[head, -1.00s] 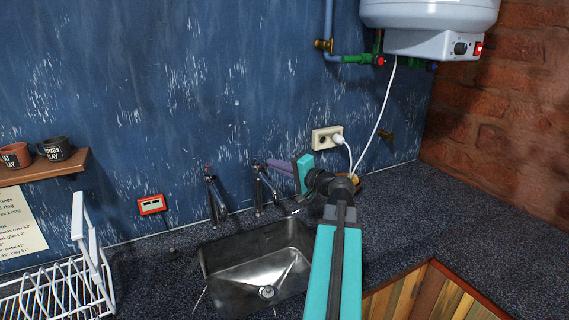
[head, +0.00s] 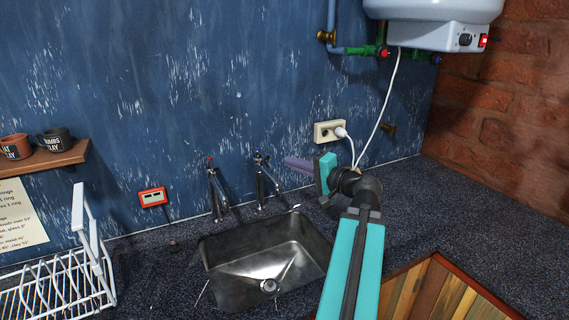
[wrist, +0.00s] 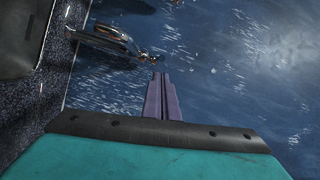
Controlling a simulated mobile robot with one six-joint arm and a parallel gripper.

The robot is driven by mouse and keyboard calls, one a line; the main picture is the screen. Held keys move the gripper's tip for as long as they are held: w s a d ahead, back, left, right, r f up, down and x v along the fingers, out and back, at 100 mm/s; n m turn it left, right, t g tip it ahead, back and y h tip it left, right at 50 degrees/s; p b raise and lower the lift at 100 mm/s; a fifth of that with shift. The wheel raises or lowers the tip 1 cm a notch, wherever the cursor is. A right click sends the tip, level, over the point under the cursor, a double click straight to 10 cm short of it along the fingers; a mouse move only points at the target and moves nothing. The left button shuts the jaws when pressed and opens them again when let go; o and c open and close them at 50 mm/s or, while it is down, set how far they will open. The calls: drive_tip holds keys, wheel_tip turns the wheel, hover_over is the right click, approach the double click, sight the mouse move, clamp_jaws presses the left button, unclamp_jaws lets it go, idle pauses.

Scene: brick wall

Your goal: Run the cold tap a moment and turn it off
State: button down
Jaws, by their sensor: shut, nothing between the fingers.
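Two metal taps stand behind the sink (head: 215,285). The left tap (head: 216,195) has a red mark on top. I cannot make out a stream of water from either spout. My gripper (head: 287,163) is shut and empty, its purple fingers pointing left toward the right tap's top, with a small gap between. In the wrist view, one tap (wrist: 108,40) lies up and left of the shut fingertips (wrist: 161,75), apart from them.
A dish rack (head: 80,215) stands left of the sink. A red-framed box (head: 153,198) and a socket with a plug (head: 328,131) are on the blue wall. A water heater (head: 430,30) hangs above right. The right counter (head: 450,210) is clear.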

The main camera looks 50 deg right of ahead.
drive_tip(key=s+b, duration=0.6)
drive_tip(key=s, duration=0.1)
drive_tip(key=shift+r, duration=0.2)
idle(0.4)
idle(0.5)
